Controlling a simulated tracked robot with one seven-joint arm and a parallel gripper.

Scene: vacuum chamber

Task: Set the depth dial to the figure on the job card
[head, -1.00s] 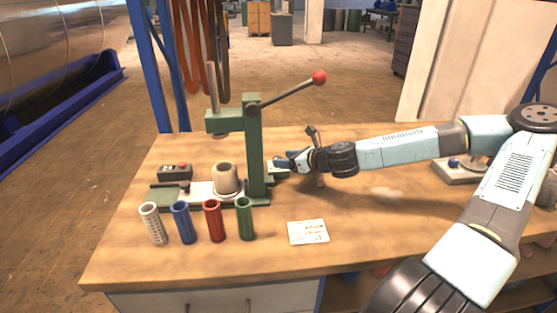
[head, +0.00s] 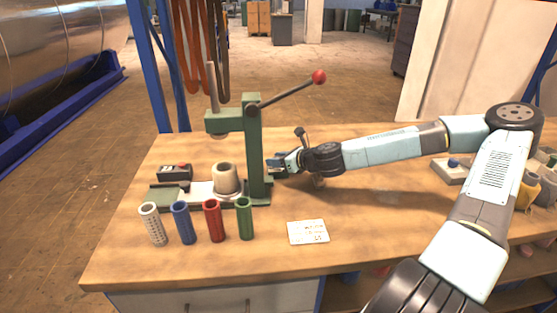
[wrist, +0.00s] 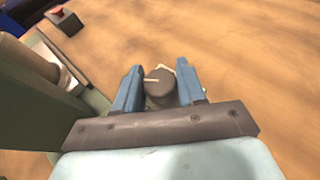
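The depth dial (wrist: 160,88) is a dark round knob with a pale pointer line, on the right side of the green press (head: 254,150). In the wrist view it sits between the two blue fingers of my gripper (wrist: 160,85). The fingers stand close on either side of it; whether they touch it cannot be told. In the head view my gripper (head: 279,166) is against the press column and hides the dial. The white job card (head: 308,232) lies flat at the front of the bench; its writing is too small to read surely.
White, blue (head: 182,222), red (head: 213,220) and green tubes stand along the bench front. A beige cup-like part (head: 226,179) stands on the press base. A dark box with a red button (head: 174,172) is behind left. The press lever with a red knob (head: 319,77) reaches up right.

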